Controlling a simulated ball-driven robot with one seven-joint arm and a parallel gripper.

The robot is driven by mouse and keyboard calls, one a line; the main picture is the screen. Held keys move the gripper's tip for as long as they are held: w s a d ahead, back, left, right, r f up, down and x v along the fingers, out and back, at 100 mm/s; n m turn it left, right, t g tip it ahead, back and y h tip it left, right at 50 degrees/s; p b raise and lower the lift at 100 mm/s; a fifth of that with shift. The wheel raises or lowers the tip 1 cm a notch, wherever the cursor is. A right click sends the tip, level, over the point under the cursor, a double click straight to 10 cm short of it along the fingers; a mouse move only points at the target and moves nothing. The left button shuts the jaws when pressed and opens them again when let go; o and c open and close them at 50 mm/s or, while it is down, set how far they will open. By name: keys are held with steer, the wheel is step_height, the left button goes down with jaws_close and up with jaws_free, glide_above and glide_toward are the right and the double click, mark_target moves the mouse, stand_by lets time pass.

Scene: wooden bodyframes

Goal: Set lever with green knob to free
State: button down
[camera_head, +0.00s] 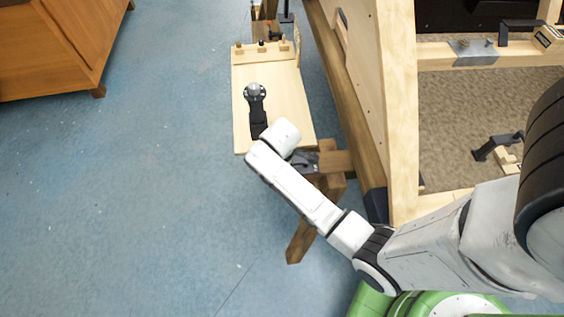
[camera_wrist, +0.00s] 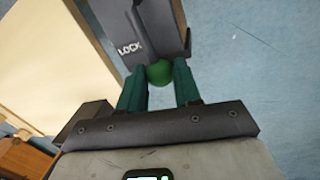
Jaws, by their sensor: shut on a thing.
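In the wrist view, the green knob (camera_wrist: 159,72) sits between the two dark green fingers of my gripper (camera_wrist: 158,82), which is shut on it. Above the knob is a dark grey lever housing (camera_wrist: 150,30) with the white word LOCK on its left part. Most of the lever's stem is hidden, and I see no FREE label. In the head view, my white arm end covers the knob and the fingers. A dark part (camera_head: 304,160) shows just right of the arm end on the wooden frame; I cannot tell if it is the housing or my gripper.
A pale wooden board (camera_head: 285,100) with a black lever and grey ball knob (camera_head: 256,91) lies just beyond my arm end. A large wooden frame (camera_head: 398,110) stands to the right. A brown cabinet (camera_head: 55,45) is at upper left. The blue floor on the left is clear.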

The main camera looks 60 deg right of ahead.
steer(key=shift+a+r, duration=0.1)
steer(key=s+n+p, duration=0.1)
steer(key=p, duration=0.1)
steer(key=s+a+n+p, duration=0.1)
steer(key=n+p, duration=0.1)
steer(key=shift+a+r+n+t+p, duration=0.2)
steer(key=shift+n+t+p, duration=0.1)
steer(key=s+n+y+p, duration=0.3)
steer(key=s+n, duration=0.5)
steer(key=n, duration=0.6)
steer(key=shift+s+d+f+p, duration=0.3)
steer(key=shift+s+d+p, duration=0.1)
steer(key=shift+p, duration=0.45)
steer(key=shift+n, duration=0.3)
steer(key=c, duration=0.8)
jaws_free()
